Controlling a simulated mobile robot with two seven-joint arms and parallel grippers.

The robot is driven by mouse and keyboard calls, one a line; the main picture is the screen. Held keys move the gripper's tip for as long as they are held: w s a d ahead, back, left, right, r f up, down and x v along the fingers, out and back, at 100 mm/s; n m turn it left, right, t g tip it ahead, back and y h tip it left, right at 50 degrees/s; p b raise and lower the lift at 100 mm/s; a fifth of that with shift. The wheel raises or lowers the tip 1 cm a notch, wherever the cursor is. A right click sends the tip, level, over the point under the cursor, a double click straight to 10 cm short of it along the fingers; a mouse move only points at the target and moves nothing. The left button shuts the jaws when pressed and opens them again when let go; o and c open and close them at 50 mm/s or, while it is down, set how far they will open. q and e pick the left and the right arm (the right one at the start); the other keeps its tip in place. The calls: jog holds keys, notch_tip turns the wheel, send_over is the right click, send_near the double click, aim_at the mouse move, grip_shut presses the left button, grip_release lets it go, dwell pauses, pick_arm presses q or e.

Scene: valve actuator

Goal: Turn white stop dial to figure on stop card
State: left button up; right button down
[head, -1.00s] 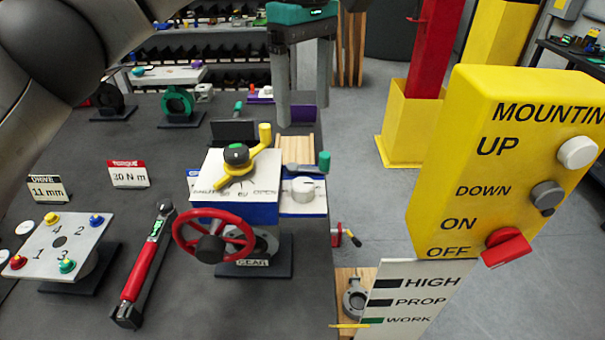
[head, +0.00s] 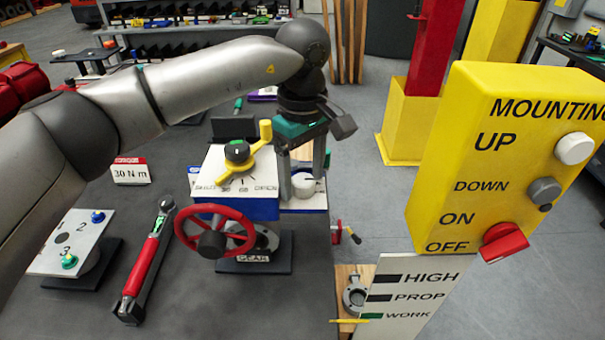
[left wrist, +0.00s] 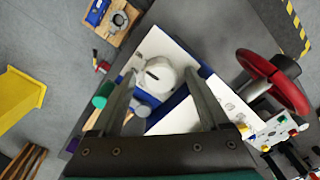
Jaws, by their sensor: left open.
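The white stop dial (head: 303,187) is a round knob on the white and blue box, to the right of the yellow lever (head: 242,162). In the left wrist view the white dial (left wrist: 160,76) shows a dark slot mark on top. My left gripper (head: 301,178) is open and points down at the dial, one finger on either side of it in both views. I cannot tell whether the fingers touch it. My right gripper is out of view.
A red handwheel (head: 215,233) stands in front of the box. A green-ended handle (left wrist: 103,101) lies close beside my fingers in the left wrist view. A torque wrench (head: 148,262) lies on the table. A yellow control panel (head: 500,160) stands on the right.

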pick_arm(q)
jog(key=shift+f, duration=0.15)
jog(key=shift+c, duration=0.2)
grip_shut()
dwell(0.4)
